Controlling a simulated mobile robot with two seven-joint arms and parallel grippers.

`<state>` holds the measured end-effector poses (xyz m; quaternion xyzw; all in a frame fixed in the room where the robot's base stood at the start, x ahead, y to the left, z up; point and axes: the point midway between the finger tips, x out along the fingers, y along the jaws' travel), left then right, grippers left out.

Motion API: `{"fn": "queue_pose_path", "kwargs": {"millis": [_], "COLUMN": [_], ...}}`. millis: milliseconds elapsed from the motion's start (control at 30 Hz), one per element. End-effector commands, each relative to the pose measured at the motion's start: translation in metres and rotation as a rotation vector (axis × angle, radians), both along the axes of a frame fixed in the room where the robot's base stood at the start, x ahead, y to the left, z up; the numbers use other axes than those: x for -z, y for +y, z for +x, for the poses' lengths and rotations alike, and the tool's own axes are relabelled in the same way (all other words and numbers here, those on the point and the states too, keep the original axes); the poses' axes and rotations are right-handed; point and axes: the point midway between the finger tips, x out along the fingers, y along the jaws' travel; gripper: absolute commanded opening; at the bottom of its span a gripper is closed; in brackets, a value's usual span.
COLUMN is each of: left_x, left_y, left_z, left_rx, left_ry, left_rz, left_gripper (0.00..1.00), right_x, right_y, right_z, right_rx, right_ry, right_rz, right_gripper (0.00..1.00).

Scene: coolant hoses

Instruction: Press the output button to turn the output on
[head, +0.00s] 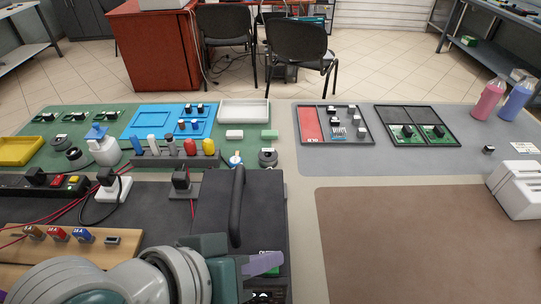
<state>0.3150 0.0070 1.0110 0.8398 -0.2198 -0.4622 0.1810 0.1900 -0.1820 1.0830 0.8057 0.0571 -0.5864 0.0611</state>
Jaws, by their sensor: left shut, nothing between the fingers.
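A dark box-shaped instrument (270,200) with a black carry handle (238,205) on top stands at the lower middle. Only a little of its front shows at the bottom edge, with a small green patch and some pale markings. I cannot make out the output button; it is hidden or too small to tell. My left arm comes in from the bottom left, and my left gripper (264,263), with purple fingertips, is shut and empty. It appears over the near end of the instrument; I cannot tell if it touches. My right gripper is not in view.
A wooden board (125,242) with coloured connectors and red and black cables lies left. Bottles, a blue tray (170,121) and a white tray (244,111) stand behind. The brown mat (420,240) at right is clear. A white device (517,188) sits at the right edge.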

Motion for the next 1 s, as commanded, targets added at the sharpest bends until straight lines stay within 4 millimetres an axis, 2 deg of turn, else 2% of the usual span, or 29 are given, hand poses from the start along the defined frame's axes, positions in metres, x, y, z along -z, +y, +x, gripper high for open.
{"fn": "queue_pose_path", "kwargs": {"millis": [1000], "left_x": [0.0097], "left_y": [-0.0001], "left_z": [-0.0001], "left_rx": [0.000], "left_ry": [0.000], "left_rz": [0.000], "left_gripper": [0.00], "right_x": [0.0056], "right_y": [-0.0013], "right_z": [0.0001], "right_rx": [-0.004], "right_ry": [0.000], "right_rz": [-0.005], "right_gripper": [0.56]}}
